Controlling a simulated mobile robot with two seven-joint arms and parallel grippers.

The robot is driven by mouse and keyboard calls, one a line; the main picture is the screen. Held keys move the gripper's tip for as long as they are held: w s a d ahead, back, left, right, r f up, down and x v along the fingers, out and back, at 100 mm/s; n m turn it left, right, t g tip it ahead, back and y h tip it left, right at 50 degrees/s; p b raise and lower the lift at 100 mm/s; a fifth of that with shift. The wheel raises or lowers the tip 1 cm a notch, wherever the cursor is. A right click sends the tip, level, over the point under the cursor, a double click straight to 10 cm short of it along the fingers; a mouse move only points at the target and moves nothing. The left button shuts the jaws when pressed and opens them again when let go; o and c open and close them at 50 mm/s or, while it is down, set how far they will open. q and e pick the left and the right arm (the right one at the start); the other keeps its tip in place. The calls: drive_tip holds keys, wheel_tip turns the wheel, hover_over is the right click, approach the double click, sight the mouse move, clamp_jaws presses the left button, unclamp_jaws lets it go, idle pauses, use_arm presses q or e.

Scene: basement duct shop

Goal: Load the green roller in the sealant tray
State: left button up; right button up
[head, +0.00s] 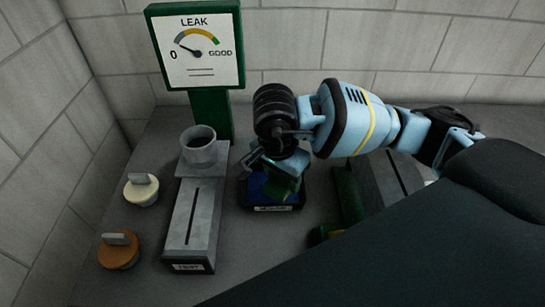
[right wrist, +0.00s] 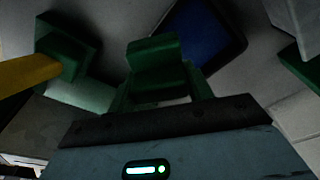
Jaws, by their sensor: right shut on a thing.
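My right gripper (head: 268,163) reaches in from the right and points down over the sealant tray. It is shut on the green roller (head: 287,186), a dark green blocky piece that also shows in the right wrist view (right wrist: 155,62). The sealant tray (head: 273,208) is a small dark-rimmed tray with a blue inside and a label on its front. The blue inside shows beyond the roller in the right wrist view (right wrist: 205,35). The roller overlaps the tray in the head view; I cannot tell whether they touch. My left gripper is not in view.
Left of the tray stands a grey slotted duct (head: 190,225) with a round collar (head: 199,150). A cream knob (head: 141,192) and an orange knob (head: 118,255) lie further left. A green-posted leak gauge (head: 196,48) stands behind. Another grey slotted piece (head: 385,180) is at right.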

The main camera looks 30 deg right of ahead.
drive_tip(key=m, duration=0.4)
drive_tip(key=w+m+g, duration=0.1)
drive_tip(key=m, duration=0.5)
drive_tip(key=shift+w+g, duration=0.25)
drive_tip(key=shift+g, duration=0.05)
drive_tip(key=m, duration=0.4)
drive_tip(key=shift+w, duration=0.25)
drive_tip(key=m, duration=0.4)
drive_tip(key=shift+w+r+m+g+y, duration=0.1)
drive_tip(key=shift+w+m+g+y, duration=0.2)
drive_tip(key=shift+g+y, duration=0.1)
drive_tip(key=m, duration=0.3)
drive_tip(key=shift+w+m+y+p, duration=0.25)
drive_tip(key=shift+m+y+p, duration=0.05)
drive_tip(key=shift+m+y, duration=0.1)
drive_tip(key=m, duration=0.5)
drive_tip(key=w+m+y, duration=0.1)
drive_tip(key=m, duration=0.4)
drive_tip(key=w+m+t, duration=0.1)
drive_tip(key=m, duration=0.4)
drive_tip(key=shift+w+d+r+y, duration=0.1)
drive_tip(key=shift+r+y, duration=0.15)
drive_tip(key=shift+y, duration=0.15)
drive_tip(key=shift+f, duration=0.1)
